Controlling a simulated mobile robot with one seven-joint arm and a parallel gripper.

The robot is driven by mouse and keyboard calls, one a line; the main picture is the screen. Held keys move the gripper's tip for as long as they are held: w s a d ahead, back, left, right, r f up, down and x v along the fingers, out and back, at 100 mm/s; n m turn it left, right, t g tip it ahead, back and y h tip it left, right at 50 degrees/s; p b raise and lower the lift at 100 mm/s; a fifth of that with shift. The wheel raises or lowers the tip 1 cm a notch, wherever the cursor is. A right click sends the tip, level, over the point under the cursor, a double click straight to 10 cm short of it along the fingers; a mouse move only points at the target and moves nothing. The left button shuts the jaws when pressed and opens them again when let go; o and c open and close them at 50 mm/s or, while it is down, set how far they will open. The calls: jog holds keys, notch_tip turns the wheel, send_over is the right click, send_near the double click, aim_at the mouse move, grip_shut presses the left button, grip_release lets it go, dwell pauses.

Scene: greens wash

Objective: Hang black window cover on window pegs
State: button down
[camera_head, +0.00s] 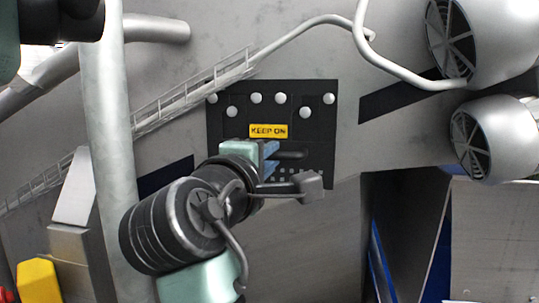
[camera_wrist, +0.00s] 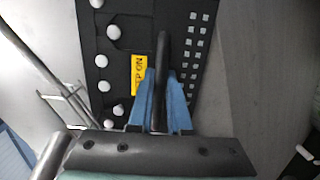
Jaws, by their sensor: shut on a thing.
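The black window cover (camera_head: 222,150) is upright and roughly flat against the grey wall in the head view. It has a yellow "KEEP ON" label (camera_head: 268,131) and a black handle (camera_head: 292,155). Several round white window pegs (camera_head: 256,98) show in front of its upper part; they also show in the wrist view (camera_wrist: 114,32). I cannot tell whether the cover hangs on them. My gripper (camera_head: 272,160) is shut on the handle, its blue fingers (camera_wrist: 163,95) on either side of the handle bar (camera_wrist: 162,50). The window is hidden behind the cover.
A vertical pale pipe (camera_head: 108,130) stands left of my arm. A bent pipe (camera_head: 310,22) and a wire cable tray (camera_head: 190,92) run near the cover's upper left. Two round fans (camera_head: 484,137) project at the right. Bare wall lies below the cover.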

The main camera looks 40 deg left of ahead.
jog(key=shift+f+b, duration=0.4)
jog(key=shift+f, duration=0.1)
jog(key=shift+f+b, duration=0.6)
jog(key=shift+f, duration=0.05)
jog(key=shift+f, duration=0.1)
jog(key=c, duration=0.8)
grip_release()
